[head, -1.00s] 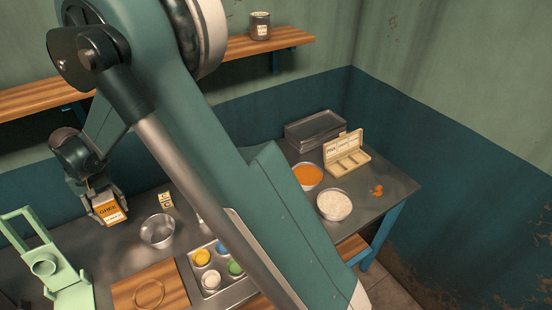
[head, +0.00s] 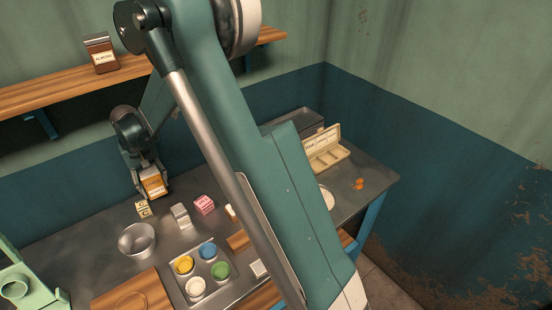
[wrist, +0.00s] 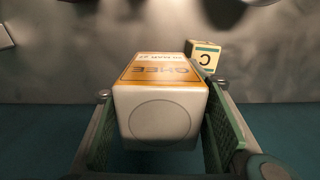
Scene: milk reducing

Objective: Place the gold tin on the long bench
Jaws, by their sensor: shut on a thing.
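The gold tin (head: 154,184), orange-gold and white with a GHEE label, is in my gripper (head: 152,181) in the head view, at the back of the long bench (head: 95,242). The wrist view shows the tin (wrist: 160,105) between the two green finger pads of my gripper (wrist: 160,135), its pale end with a round ring towards the camera. My gripper is shut on it. I cannot tell whether the tin touches the grey bench top or hangs just above it.
A small cream block (head: 143,209) lettered C stands close to the tin. Nearby are a metal bowl (head: 137,240), a pale carton (head: 180,215), a pink box (head: 204,205) and a tray of colour cups (head: 207,272). A wooden shelf (head: 50,92) runs above. My arm hides part of the bench.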

